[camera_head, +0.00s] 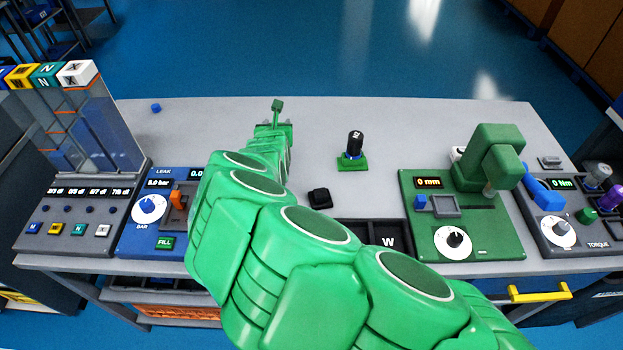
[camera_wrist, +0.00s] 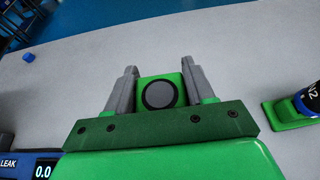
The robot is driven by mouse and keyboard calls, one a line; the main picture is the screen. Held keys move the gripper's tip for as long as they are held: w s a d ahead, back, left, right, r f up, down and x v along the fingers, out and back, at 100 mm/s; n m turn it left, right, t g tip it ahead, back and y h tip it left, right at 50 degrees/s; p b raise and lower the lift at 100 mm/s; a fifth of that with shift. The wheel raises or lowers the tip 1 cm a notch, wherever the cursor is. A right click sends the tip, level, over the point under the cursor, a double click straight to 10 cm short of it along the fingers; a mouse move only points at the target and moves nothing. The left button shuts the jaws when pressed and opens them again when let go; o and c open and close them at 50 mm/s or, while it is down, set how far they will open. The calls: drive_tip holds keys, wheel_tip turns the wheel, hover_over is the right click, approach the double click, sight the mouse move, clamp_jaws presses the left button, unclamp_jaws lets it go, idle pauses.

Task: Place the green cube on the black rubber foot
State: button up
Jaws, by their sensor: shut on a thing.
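My gripper (camera_wrist: 158,88) has its two grey fingers on either side of a green block, which I take as the green cube (camera_wrist: 142,84). The block has a dark round disc on the face toward the wrist camera. A small black block, seemingly the black rubber foot (camera_head: 320,198), sits on the bench, right of and nearer than my gripper.
A black cylinder (camera_head: 355,144) stands on a green base (camera_head: 351,163), right of my gripper. A blue cube (camera_head: 155,107) lies at the back left. The leak panel (camera_head: 148,228), a green gauge station (camera_head: 459,211) and a black tray (camera_head: 388,235) line the front. The back middle bench is clear.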

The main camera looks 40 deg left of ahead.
drive_tip(key=w+d+r+m+t+h, duration=0.1)
drive_tip(key=d+m+t+h, duration=0.1)
drive_tip(key=d, duration=0.5)
drive_tip(key=m+t+h, duration=0.1)
drive_tip(key=m+h, duration=0.1)
drive_tip(key=m, duration=0.1)
hover_over(318, 199)
drive_tip(key=w+a, duration=0.2)
drive_tip(key=w, duration=0.2)
drive_tip(key=f, duration=0.3)
drive_tip(key=shift+s+d, duration=0.15)
drive_tip(key=shift+s, duration=0.1)
drive_tip(key=shift+h, duration=0.3)
drive_tip(key=shift+f, duration=2.55)
drive_tip(key=shift+f, duration=0.1)
drive_tip(key=o, duration=1.1)
drive_tip(key=shift+s+d+r, duration=0.1)
drive_tip(key=shift+s+r, duration=0.05)
drive_tip(key=shift+r, duration=0.05)
drive_tip(key=shift+v, duration=1.85)
